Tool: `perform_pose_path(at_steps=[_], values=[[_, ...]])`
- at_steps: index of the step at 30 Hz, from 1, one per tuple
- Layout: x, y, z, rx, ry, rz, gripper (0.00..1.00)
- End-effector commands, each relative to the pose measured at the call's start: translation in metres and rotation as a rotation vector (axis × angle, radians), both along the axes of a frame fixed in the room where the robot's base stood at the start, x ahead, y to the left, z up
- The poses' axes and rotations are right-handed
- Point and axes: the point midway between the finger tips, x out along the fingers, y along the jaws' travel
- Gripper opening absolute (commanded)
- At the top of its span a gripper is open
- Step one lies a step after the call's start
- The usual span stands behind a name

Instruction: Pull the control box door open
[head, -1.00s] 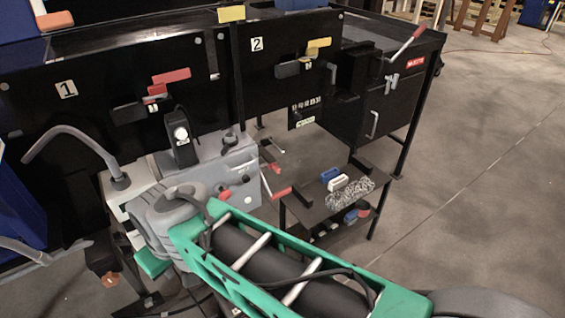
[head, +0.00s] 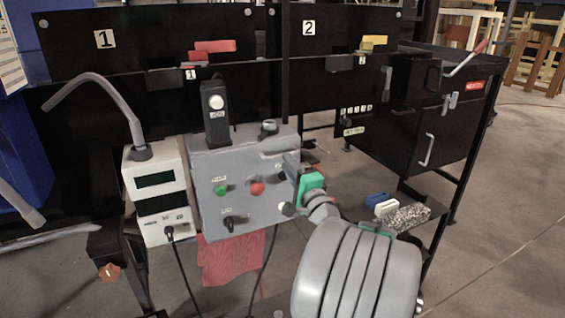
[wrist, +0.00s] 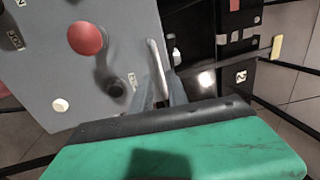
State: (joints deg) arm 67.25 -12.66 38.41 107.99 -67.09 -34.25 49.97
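The grey control box (head: 235,195) stands left of centre in the head view, with green and red buttons, knobs and a black unit on top. Its face (wrist: 60,60) fills the upper left of the wrist view, with the red button (wrist: 86,38) clear. A pale metal bar handle (wrist: 157,68) stands along the face's right edge. My gripper (head: 291,163) is at the right side of the box. In the wrist view my gripper (wrist: 163,95) has its grey fingers around or right beside the handle's near end. Whether they press on it is unclear. The door looks closed.
A pale meter box (head: 158,190) with a bent grey tube stands left of the control box. Black panels 1 (head: 120,70) and 2 (head: 335,70) rise behind. A black cabinet (head: 420,130) and a low shelf (head: 425,205) with small items are to the right.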

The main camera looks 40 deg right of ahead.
Motion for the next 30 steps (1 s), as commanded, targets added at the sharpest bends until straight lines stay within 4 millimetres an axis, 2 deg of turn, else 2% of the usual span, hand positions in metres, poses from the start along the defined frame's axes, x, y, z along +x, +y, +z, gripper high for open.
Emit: perform_pose_path(at_steps=[3, 9, 16, 23, 30], values=[[0.024, -0.005, 0.005, -0.001, 0.001, 0.005, 0.2], [0.043, -0.012, 0.008, -0.002, 0.003, 0.002, 0.2], [0.044, -0.012, 0.008, -0.001, 0.003, 0.001, 0.2], [0.043, -0.012, 0.008, -0.002, 0.004, 0.0, 0.01], [0.043, -0.012, 0.008, -0.002, 0.004, 0.0, 0.0]])
